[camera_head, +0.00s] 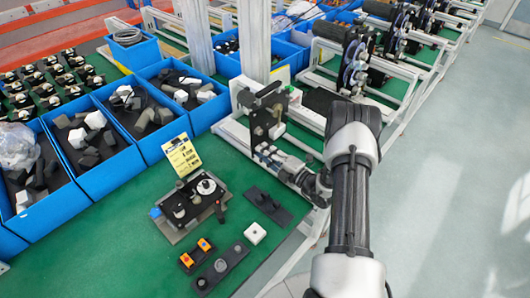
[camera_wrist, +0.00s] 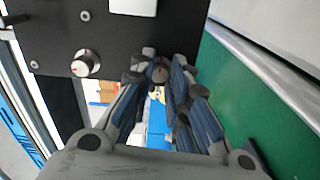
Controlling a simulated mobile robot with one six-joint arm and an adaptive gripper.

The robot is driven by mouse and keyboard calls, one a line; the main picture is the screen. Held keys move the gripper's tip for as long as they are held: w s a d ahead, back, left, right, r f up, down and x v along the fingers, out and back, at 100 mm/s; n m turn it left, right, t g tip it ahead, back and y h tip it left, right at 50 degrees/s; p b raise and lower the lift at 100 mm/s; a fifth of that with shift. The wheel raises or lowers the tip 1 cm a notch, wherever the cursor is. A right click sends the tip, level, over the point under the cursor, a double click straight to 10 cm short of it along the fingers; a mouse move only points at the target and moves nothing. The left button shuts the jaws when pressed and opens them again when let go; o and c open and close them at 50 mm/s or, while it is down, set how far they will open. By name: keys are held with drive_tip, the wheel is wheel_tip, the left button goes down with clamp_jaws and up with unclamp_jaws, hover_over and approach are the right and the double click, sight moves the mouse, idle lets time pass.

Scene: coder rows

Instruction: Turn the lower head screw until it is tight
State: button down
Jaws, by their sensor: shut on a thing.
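In the wrist view my gripper (camera_wrist: 160,82) is closed in around a small round grey screw knob (camera_wrist: 159,71) at the edge of a black plate (camera_wrist: 115,40). I take this knob to be the lower head screw; its sides are partly hidden by the fingertips. A second, silver-white knob (camera_wrist: 85,63) with a mark on its face stands free on the same plate, to the left. In the head view my gripper (camera_head: 309,180) is at the front end of the white coder unit (camera_head: 235,130); the screw cannot be made out there.
Blue bins (camera_head: 115,165) of dark and white parts line the left. The green bench holds a small fixture (camera_head: 190,205), a yellow label card (camera_head: 182,155), a dark control strip (camera_head: 222,268) and a white box (camera_head: 255,233). More machine rows stand behind; open floor lies right.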

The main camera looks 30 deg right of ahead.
drive_tip(key=shift+m, duration=0.6)
drive_tip(key=c, duration=1.5)
unclamp_jaws()
drive_tip(key=v, duration=1.2)
